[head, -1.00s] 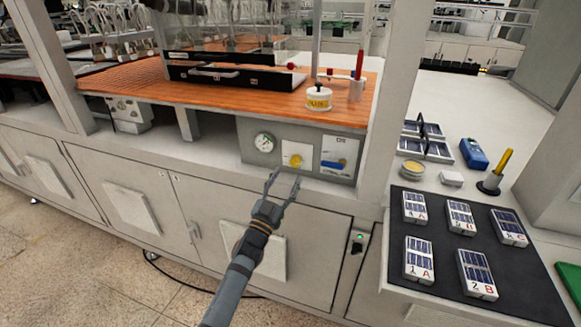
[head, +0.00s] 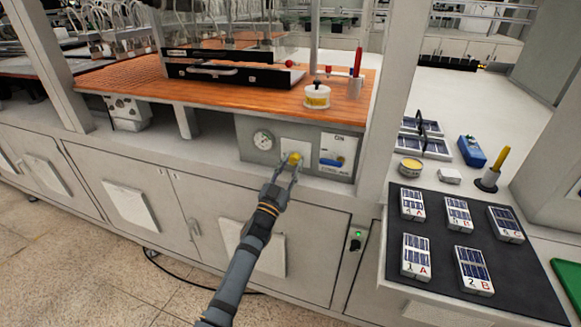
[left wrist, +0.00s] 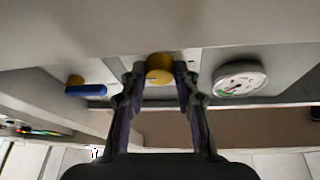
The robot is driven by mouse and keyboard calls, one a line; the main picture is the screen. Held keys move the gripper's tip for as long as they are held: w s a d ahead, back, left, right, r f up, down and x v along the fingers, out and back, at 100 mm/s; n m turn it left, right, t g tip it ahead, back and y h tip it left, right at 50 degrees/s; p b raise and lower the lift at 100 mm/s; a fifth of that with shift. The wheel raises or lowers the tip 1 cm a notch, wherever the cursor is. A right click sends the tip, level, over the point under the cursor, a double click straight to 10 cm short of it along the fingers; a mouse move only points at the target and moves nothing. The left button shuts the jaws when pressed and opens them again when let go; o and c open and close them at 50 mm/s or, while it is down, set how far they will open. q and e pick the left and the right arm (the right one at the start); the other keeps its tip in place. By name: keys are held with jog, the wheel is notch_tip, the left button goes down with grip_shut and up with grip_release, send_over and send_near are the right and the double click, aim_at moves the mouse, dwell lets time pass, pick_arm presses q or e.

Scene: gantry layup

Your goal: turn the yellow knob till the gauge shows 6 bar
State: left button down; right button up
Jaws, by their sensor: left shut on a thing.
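The yellow knob (head: 294,158) is on a white plate on the grey panel under the orange table. My left gripper (head: 290,163) is shut on it. In the left wrist view the knob (left wrist: 159,68) sits between the two fingertips of my left gripper (left wrist: 160,75). The round white gauge (head: 263,140) is left of the knob in the head view. It also shows in the left wrist view (left wrist: 240,78), on the right, where a green mark and a needle show. The reading is too small to tell. My right gripper is not in view.
A blue-handled valve (head: 333,162) is right of the knob on the same panel (head: 248,155). The orange table (head: 230,97) overhangs the panel. A dark mat (head: 432,225) with several labelled solar-cell blocks lies to the right.

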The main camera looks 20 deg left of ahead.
pick_arm(q)
jog(key=m+h+p, duration=0.1)
jog(key=m+p, duration=0.1)
jog(key=p, duration=0.1)
jog(key=r+m+g+h+p, duration=0.1)
jog(key=m+p, duration=0.2)
jog(key=shift+a+m+h, duration=0.2)
jog(key=shift+m+h, duration=0.1)
jog(key=shift+h, duration=0.1)
jog(key=shift+f+m+g+h+p, duration=0.3)
jog(key=shift+m+g+p, duration=0.1)
jog(key=shift+m+p, duration=0.4)
jog(key=c, duration=1)
grip_release()
jog(key=shift+s+a+f, duration=0.1)
jog(key=shift+s+f, duration=0.1)
jog(key=shift+s, duration=0.05)
jog(key=v, duration=1.1)
jog(key=shift+s, duration=0.25)
jog(key=shift+a, duration=0.1)
